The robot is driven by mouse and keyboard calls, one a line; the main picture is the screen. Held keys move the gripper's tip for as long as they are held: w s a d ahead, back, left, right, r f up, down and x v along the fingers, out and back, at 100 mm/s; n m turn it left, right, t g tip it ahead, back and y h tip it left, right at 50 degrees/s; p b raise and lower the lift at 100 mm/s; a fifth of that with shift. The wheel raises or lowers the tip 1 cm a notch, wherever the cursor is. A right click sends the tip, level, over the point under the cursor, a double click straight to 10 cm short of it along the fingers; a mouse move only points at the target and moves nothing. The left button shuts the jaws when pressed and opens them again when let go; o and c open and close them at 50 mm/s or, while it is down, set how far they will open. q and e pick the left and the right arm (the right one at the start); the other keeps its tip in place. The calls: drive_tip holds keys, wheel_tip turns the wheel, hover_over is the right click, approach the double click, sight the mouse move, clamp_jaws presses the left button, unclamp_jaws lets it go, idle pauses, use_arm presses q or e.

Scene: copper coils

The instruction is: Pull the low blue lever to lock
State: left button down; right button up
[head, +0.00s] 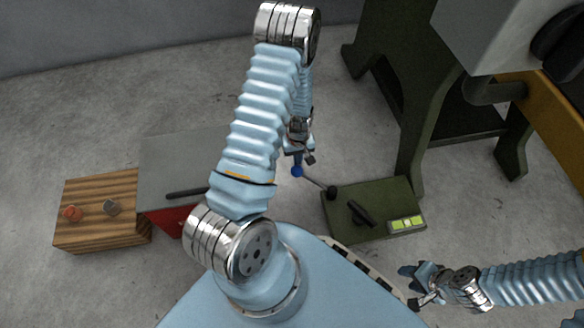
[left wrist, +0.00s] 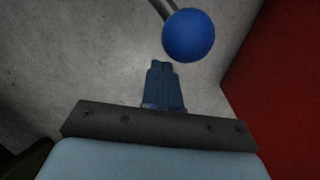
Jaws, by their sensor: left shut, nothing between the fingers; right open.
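The low lever has a blue ball knob (head: 297,171) on a thin grey rod that runs to a black pivot (head: 332,192) at the corner of a green box (head: 385,222). My left gripper (head: 297,152) is just above the knob in the head view, partly hidden by its own wrist. In the left wrist view the shut, empty fingers (left wrist: 163,72) point toward the blue knob (left wrist: 188,36), which is ahead and slightly right of the tips. I see no grip on it. My right gripper (head: 408,286) is open and empty at the lower right, away from the lever.
A black handle (head: 361,212) and a lit yellow-green panel (head: 407,224) are on the green box. A grey-topped red box (head: 175,217) and a wooden block (head: 92,232) with two knobs stand left. A dark green machine frame (head: 412,110) stands behind. Bare concrete floor lies around.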

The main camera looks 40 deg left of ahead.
use_arm(q)
drive_tip(key=shift+s, duration=0.1)
idle(0.5)
drive_tip(key=shift+s+d+p, duration=0.15)
drive_tip(key=shift+s+d, duration=0.7)
drive_tip(key=shift+s, duration=0.25)
drive_tip(key=shift+s+d+p, duration=0.15)
drive_tip(key=shift+s+d, duration=0.7)
drive_tip(key=shift+s, duration=0.25)
drive_tip(key=shift+s+d, duration=1.6)
drive_tip(key=shift+s, duration=0.55)
drive_tip(key=p, duration=0.8)
approach(297, 170)
drive_tip(key=s+d+f, duration=0.2)
drive_tip(key=s, duration=0.1)
drive_tip(key=shift+w, duration=0.2)
